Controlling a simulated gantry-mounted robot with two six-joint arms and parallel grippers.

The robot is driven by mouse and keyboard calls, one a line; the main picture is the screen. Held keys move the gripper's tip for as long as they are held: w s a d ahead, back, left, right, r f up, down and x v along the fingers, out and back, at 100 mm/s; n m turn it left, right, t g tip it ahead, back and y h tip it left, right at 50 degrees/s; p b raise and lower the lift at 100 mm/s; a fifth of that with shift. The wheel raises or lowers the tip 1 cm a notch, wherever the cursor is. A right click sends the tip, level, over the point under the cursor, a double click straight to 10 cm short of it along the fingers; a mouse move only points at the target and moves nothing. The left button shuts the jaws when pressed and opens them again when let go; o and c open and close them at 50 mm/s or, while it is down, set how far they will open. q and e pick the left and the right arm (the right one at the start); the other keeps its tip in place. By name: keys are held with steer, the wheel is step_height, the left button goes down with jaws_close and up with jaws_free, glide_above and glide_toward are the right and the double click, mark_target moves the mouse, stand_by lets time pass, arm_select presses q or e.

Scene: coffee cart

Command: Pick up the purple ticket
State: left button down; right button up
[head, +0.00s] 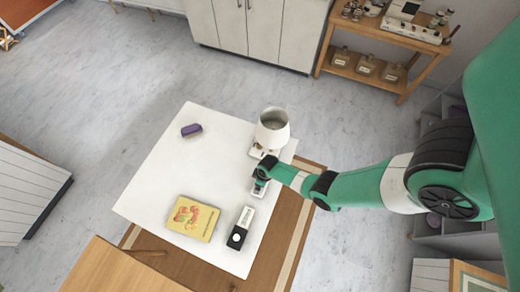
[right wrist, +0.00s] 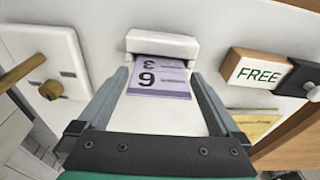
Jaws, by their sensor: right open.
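The purple ticket (right wrist: 160,88) sticks out of a white dispenser (right wrist: 162,43) in the right wrist view, with a 3 and a 6 or 9 printed on it. My right gripper (right wrist: 160,74) is open, with one finger on each side of the ticket and apart from it. In the head view my right gripper (head: 262,172) is over the right part of the white table, by a small white thing (head: 259,188); I cannot make out the ticket there. My left gripper is not in view.
The white table (head: 150,190) also holds a purple object (head: 191,130), a white vessel (head: 272,128) just behind my right gripper, a yellow box or book (head: 192,218) and a black-and-white block (head: 240,228). A FREE block (right wrist: 258,68) stands right of the dispenser.

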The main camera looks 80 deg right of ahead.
steer(key=shift+w+f, duration=0.1)
steer(key=shift+f, duration=0.75)
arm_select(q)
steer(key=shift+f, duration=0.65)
arm_select(e)
steer(key=shift+r, duration=0.2)
steer(key=shift+c, duration=0.3)
